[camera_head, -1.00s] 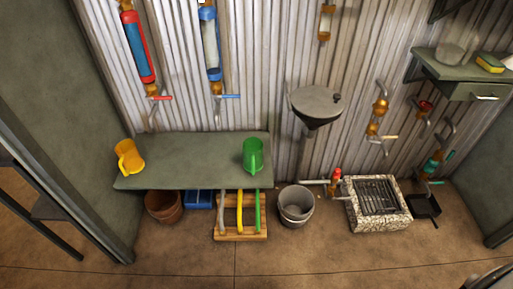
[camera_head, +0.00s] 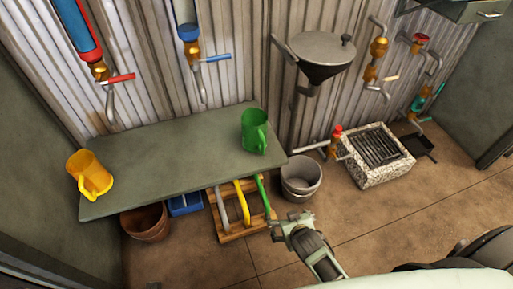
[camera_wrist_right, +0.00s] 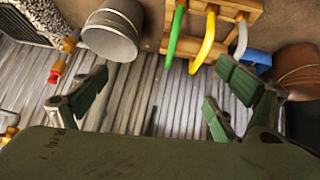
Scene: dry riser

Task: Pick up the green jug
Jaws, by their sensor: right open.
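The green jug (camera_head: 254,130) stands upright near the right end of the grey-green bench (camera_head: 165,155) in the head view, its handle towards the front. My right gripper (camera_head: 278,222) is in front of and below the bench's right end in the head view, apart from the jug. In the right wrist view the right gripper (camera_wrist_right: 160,88) has its fingers spread, with nothing between them. The jug does not show in that view. My left gripper is in neither current view.
A yellow jug (camera_head: 90,175) stands at the bench's left end. A rack (camera_head: 238,222) with coloured handles and a grey bucket (camera_head: 300,178) are on the floor near my right gripper. A funnel basin (camera_head: 322,50) and wall valves are to the right. The bench's middle is clear.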

